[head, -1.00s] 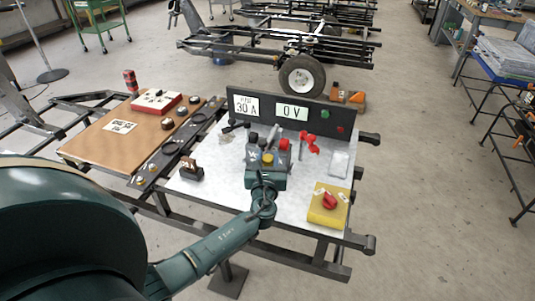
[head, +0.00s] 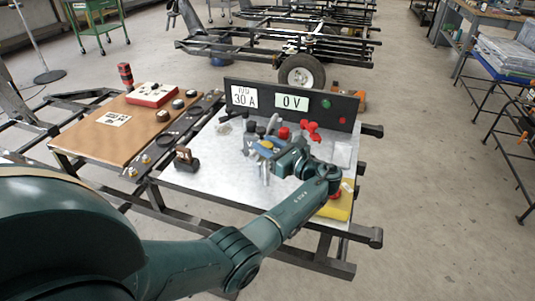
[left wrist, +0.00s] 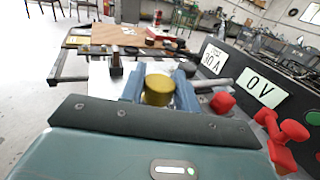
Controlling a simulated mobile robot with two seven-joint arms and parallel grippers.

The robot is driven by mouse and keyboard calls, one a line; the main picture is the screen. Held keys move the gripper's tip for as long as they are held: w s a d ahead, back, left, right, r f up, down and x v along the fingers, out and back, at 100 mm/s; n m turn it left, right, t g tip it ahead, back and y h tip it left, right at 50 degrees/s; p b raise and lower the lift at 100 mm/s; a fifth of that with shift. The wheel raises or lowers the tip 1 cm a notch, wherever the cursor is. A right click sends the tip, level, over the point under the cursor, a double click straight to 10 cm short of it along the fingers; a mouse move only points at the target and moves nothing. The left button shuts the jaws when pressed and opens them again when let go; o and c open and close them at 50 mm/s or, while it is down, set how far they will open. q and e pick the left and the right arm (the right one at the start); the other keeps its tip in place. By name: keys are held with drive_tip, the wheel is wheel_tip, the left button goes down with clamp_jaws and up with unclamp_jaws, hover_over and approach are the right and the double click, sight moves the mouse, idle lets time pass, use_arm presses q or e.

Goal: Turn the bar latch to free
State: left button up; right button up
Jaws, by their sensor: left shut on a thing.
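A round yellow knob (left wrist: 158,90) sits between the two blue fingers of my left gripper (left wrist: 159,88) in the left wrist view. The fingers are shut on its sides. I cannot tell for sure that the knob is part of the bar latch; a grey bar (left wrist: 212,85) shows beside the right finger. In the head view my left gripper (head: 268,148) is at the middle of the light metal tabletop (head: 220,178), its wrist to the right of the knob. The gripper hides much of the mechanism under it. My right gripper is out of view.
A black panel (head: 345,112) with "30 A" and "0 V" signs stands behind. A red clamp-like part (head: 311,132) and a red-topped post (head: 284,134) are close to the gripper. A yellow box (head: 343,207) is partly hidden by my arm. A brown board (head: 125,125) lies left.

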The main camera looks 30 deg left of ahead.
use_arm(q)
drive_tip(key=shift+n+g+b, duration=0.8)
drive_tip(key=shift+g+b, duration=0.1)
drive_tip(key=shift+g, duration=0.4)
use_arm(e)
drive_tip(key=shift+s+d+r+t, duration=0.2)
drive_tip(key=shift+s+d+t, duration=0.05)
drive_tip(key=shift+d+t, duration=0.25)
use_arm(q)
drive_tip(key=shift+g, duration=0.3)
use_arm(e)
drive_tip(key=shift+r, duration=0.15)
use_arm(q)
drive_tip(key=o, duration=1)
drive_tip(key=shift+c, duration=0.2)
drive_tip(key=d+b, duration=0.2)
drive_tip(key=d, duration=1.1)
drive_tip(key=shift+b, duration=0.3)
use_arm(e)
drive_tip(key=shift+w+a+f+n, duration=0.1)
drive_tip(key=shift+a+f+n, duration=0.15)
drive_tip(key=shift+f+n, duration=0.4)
